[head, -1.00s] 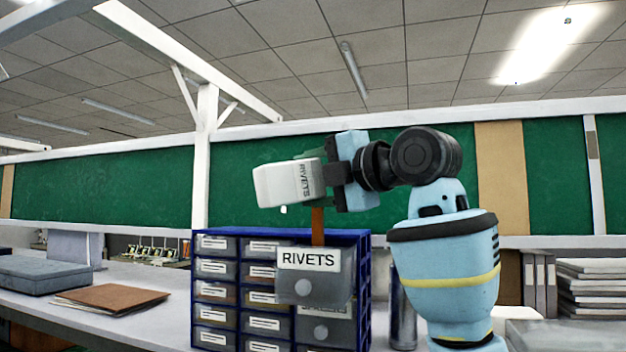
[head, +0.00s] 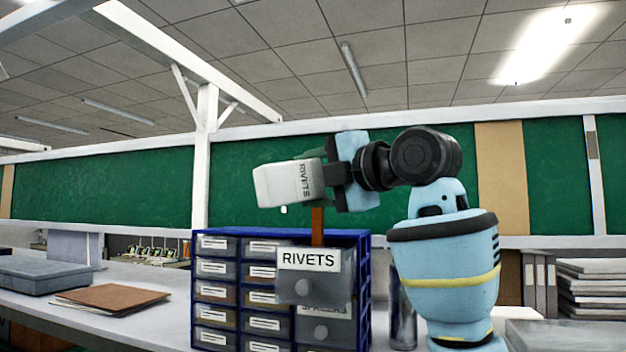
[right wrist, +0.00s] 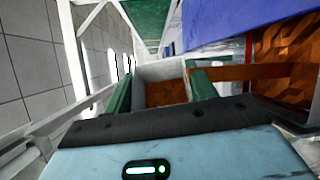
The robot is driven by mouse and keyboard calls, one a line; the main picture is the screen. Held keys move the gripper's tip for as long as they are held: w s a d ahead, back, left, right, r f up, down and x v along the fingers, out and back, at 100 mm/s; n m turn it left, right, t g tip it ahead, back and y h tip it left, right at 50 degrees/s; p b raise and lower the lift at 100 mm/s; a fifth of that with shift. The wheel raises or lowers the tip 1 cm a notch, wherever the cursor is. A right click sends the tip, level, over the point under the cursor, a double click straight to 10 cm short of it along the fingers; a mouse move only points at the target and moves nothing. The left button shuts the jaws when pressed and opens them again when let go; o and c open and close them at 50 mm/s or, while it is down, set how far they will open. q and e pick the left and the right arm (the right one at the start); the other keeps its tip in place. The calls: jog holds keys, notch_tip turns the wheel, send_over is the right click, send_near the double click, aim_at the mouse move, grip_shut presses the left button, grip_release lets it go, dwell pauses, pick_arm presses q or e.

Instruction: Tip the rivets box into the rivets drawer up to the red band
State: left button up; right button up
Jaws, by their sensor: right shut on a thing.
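My right gripper (head: 328,174) is shut on the rivets box (head: 284,184), a white box with RIVETS on its side, held tipped above the drawer cabinet. In the right wrist view the box (right wrist: 147,72) sits between the green fingers and has brown contents inside. A brown stream (head: 317,226) runs from the box down behind the front of the rivets drawer (head: 312,286), which is pulled out and labelled RIVETS. The right wrist view shows brown contents (right wrist: 290,48) inside the drawer. My left gripper is out of view.
The blue cabinet (head: 364,285) stands on the workbench with several other drawers, including one labelled SPACERS (head: 322,332) below. A metal cylinder (head: 403,318) stands right of it. A brown folder (head: 112,298) and a grey-blue case (head: 42,275) lie to the left.

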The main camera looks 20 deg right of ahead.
dwell(0.4)
jog(key=shift+d+r+m, duration=0.1)
jog(key=shift+d+m, duration=0.05)
jog(key=shift+m, duration=0.45)
